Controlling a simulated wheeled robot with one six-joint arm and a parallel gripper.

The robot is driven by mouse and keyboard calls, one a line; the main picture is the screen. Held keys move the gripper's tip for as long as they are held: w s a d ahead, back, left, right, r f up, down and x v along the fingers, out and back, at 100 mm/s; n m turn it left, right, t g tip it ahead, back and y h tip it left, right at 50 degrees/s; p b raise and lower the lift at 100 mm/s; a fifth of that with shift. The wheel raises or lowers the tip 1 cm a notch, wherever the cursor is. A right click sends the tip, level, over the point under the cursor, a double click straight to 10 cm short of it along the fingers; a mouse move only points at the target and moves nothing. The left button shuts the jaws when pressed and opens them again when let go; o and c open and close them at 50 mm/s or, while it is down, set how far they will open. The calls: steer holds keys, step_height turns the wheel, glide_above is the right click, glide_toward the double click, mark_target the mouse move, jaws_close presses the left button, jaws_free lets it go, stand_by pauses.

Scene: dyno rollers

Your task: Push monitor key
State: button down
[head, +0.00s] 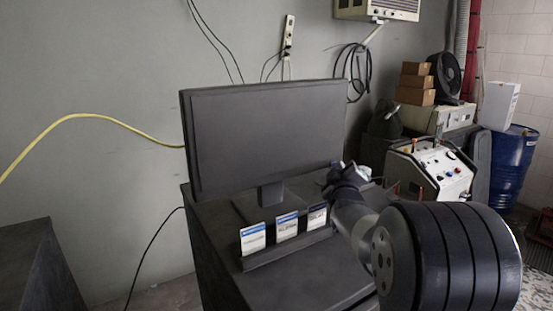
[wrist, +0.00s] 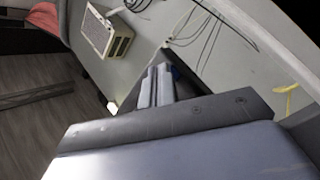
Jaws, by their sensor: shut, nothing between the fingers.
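The monitor (head: 265,135) stands on a dark cabinet (head: 300,270), its screen dark. No separate monitor key can be made out. My gripper (head: 343,172) is near the monitor's lower right corner, and my arm comes in from the right. In the wrist view my gripper (wrist: 157,86) has its fingers together with nothing between them. A dark shape behind the fingertips there may be the monitor's edge. Whether the fingers touch the monitor cannot be told.
Several small cards (head: 286,226) stand in a dark holder in front of the monitor stand. A white control box (head: 432,172), stacked brown boxes (head: 415,84) and a blue barrel (head: 510,165) stand at the right. A yellow cable (head: 90,116) hangs at the left.

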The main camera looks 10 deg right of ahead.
steer(key=shift+w+a+r, duration=0.1)
steer(key=shift+a+r, duration=0.1)
steer(key=shift+r, duration=0.25)
steer(key=shift+s+d+f+b, duration=0.15)
steer(key=shift+s+f+b, duration=0.2)
steer(key=shift+b, duration=0.45)
steer(key=s+b, duration=0.1)
steer(key=s+d+b, duration=0.1)
steer(key=s, duration=0.2)
steer(key=shift+s+d+b, duration=0.15)
steer(key=shift+d+b, duration=0.15)
steer(key=shift+b, duration=0.1)
steer(key=shift+s, duration=0.15)
stand_by(0.8)
